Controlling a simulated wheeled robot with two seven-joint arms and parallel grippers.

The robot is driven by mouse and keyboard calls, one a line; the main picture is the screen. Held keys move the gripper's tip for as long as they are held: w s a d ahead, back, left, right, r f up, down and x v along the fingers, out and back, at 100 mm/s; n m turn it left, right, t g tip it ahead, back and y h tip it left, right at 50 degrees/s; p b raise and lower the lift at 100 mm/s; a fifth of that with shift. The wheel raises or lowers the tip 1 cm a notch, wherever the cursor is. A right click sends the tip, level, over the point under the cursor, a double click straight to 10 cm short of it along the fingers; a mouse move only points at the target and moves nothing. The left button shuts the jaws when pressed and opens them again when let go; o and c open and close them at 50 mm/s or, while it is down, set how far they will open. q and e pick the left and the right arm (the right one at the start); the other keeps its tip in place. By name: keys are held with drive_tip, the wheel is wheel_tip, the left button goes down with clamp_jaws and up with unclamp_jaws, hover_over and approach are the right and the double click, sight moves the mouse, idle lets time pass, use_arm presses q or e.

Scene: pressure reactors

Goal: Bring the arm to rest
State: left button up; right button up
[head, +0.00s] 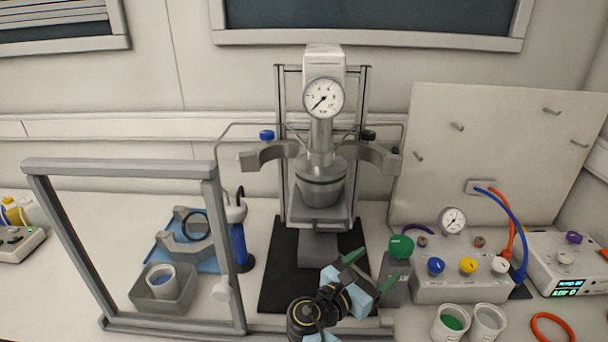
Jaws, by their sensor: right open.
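My right gripper (371,270) shows at the bottom centre of the head view, with a light-blue body and two green fingers spread apart. It is open, and nothing shows between the fingers. It is in front of the pressure reactor (321,190), over the front right of the black mat (281,262). The dark wrist of my right arm (305,315) comes up from the bottom edge. The reactor stands upright in its frame, with a round gauge (323,98) on top and two open metal clamp halves (265,155) at its sides. My left gripper is not in view.
A grey frame (128,165) stands at the left, around a grey bin (165,290) and a blue tray (205,262). A valve box (455,282) with coloured knobs stands close to the right of my gripper. Two white cups (486,322) and an orange ring (553,328) are at the front right.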

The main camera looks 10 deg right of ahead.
drive_tip(key=s+d+f+m+g+y, duration=0.25)
drive_tip(key=s+f+m+y, duration=0.2)
drive_tip(key=s+m, duration=0.3)
drive_tip(key=s+d+f+m+g+y, duration=0.2)
drive_tip(key=s+d+f+m+y, duration=0.1)
drive_tip(key=s+f+m, duration=0.4)
drive_tip(key=s+a+r+m+g+y, duration=0.1)
drive_tip(key=s+a+r+m+y, duration=0.1)
drive_tip(key=s+a+m+y, duration=0.35)
drive_tip(key=s+a+r+m+y, duration=0.2)
drive_tip(key=s+y, duration=0.1)
drive_tip(key=s, duration=0.5)
wheel_tip(320, 180, down, 27)
drive_tip(key=s+g+b, duration=0.1)
drive_tip(key=g+b, duration=0.1)
drive_tip(key=b, duration=0.1)
drive_tip(key=s+d+f+b, duration=0.1)
drive_tip(key=s+d+f, duration=0.1)
drive_tip(key=s+f, duration=1.5)
drive_tip(key=shift+d+f+g+h+b, duration=0.3)
drive_tip(key=shift+d+f+g+b, duration=0.05)
drive_tip(key=shift+d+f+b, duration=0.1)
